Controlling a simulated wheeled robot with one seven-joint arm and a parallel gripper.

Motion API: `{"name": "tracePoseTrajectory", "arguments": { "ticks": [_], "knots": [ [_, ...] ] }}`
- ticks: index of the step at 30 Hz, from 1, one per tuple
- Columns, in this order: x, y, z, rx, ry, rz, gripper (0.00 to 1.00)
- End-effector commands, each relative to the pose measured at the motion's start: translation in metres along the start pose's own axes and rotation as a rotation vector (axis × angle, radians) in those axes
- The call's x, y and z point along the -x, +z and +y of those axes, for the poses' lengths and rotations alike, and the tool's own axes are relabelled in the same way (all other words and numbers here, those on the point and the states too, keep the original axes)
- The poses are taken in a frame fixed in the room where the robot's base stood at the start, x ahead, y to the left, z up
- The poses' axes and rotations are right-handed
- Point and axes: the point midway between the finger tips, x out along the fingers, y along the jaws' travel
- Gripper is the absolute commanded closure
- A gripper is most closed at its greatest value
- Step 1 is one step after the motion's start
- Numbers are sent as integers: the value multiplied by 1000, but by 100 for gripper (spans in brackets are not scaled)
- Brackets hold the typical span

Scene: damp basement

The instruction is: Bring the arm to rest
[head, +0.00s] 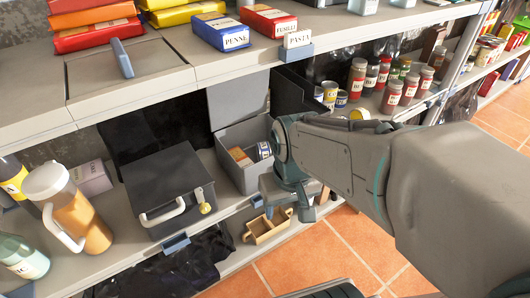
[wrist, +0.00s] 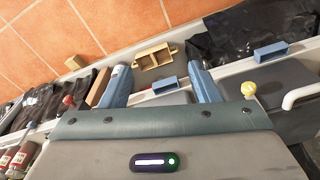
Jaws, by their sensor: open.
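My arm reaches in from the right in the head view, across the front of the shelves. My gripper (head: 289,207) points down in front of the middle shelf's edge, near a grey open bin (head: 232,172). In the wrist view, the two blue fingers of my gripper (wrist: 161,80) stand wide apart with nothing held between them. A blue label holder (wrist: 166,85) on the shelf edge shows in the gap, beyond the fingers. A small wooden tray (head: 266,228) lies below and to the left of the gripper; it also shows in the wrist view (wrist: 154,57).
A dark lidded box (head: 168,190) and a jug with orange contents (head: 78,215) stand on the middle shelf at left. Red-lidded jars (head: 392,95) stand behind my arm. Pasta boxes (head: 220,32) sit on the upper shelf. The tiled floor (head: 340,250) looks clear.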

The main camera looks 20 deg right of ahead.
Motion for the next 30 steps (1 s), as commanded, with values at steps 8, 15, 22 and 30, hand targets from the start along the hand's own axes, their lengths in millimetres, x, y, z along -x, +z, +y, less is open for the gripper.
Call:
{"name": "tracePoseTrajectory", "arguments": {
  "ticks": [8, 15, 22, 30],
  "knots": [
    [26, -3, 2, -11, 5, 3, 44],
    [93, -9, 6, -46, 19, 9, 44],
    [160, -16, 6, -52, 20, 41, 44],
    [240, -24, 5, -45, 15, 83, 44]
  ]
}}
